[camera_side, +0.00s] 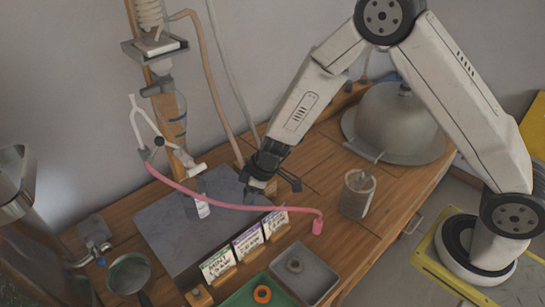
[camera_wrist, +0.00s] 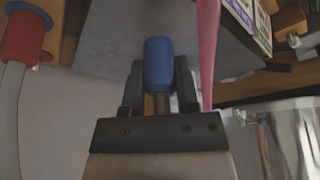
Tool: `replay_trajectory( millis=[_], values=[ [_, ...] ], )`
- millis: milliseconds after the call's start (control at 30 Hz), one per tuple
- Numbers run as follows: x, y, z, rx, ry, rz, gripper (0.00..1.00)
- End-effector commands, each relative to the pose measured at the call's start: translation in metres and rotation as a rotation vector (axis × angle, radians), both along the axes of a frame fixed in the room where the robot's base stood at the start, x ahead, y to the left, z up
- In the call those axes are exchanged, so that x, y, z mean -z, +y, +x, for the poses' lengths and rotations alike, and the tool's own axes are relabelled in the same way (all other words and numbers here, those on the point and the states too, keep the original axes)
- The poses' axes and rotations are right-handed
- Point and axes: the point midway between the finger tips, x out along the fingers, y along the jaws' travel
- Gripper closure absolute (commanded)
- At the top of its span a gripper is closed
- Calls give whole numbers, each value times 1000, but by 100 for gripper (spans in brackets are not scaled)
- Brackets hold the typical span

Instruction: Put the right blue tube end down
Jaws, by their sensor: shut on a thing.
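My gripper (camera_wrist: 158,85) is shut on the blue tube end (camera_wrist: 158,63), a short blue cylinder standing up between the two dark fingers in the wrist view. In the side view my gripper (camera_side: 258,183) is over the right part of the dark grey slab (camera_side: 160,222), close to the pink tube. The blue tube end is mostly hidden there by the fingers, and its gap to the slab is hard to judge. A beige tube (camera_side: 212,80) and a pale grey tube (camera_side: 232,75) come down behind the gripper.
The pink tube (camera_side: 240,207) crosses the slab in front of my gripper. Labelled cards (camera_side: 248,243) stand along the slab's front edge. A glass jar (camera_side: 357,193) and a metal dome (camera_side: 395,120) stand to the right. A grey tray (camera_side: 318,278) lies in front.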

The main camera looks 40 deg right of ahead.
Motion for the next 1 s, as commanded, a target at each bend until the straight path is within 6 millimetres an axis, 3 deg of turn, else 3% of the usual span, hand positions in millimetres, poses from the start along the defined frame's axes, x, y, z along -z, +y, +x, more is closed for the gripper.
replay_trajectory(
  millis=[333,900,933,1000],
  values=[
    [26,0,-1,1,2,-1,100],
    [33,0,-1,2,2,-1,100],
    [33,0,-1,1,2,-1,58],
    [33,0,-1,1,2,-1,36]
  ],
)
